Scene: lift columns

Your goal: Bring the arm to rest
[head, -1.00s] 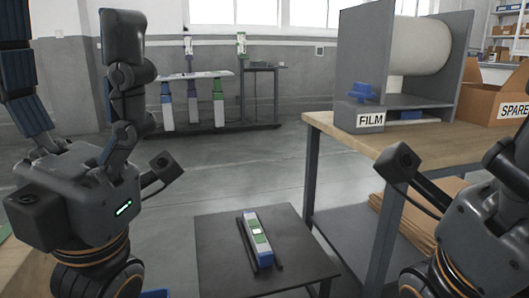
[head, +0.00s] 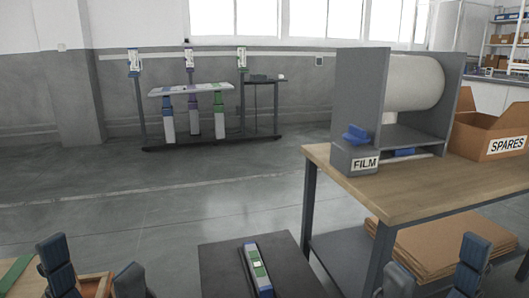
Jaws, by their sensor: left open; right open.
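My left gripper (head: 93,272) is at the bottom left edge of the head view, its two dark fingers spread apart with nothing seen between them. My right gripper (head: 437,274) is at the bottom right edge, also with fingers spread and empty. The wrists and most of both arms are out of the frame. A lift column (head: 256,268), pale with green and blue parts, lies on a dark low table (head: 217,268) between the two grippers, apart from both.
A wooden bench (head: 420,190) at right holds a film roll (head: 412,82) in a grey stand, a FILM box (head: 355,158) and a SPARES carton (head: 500,140). Flat cardboard (head: 425,250) lies below. A rack with several columns (head: 193,118) stands at back. Open floor (head: 180,205) lies between.

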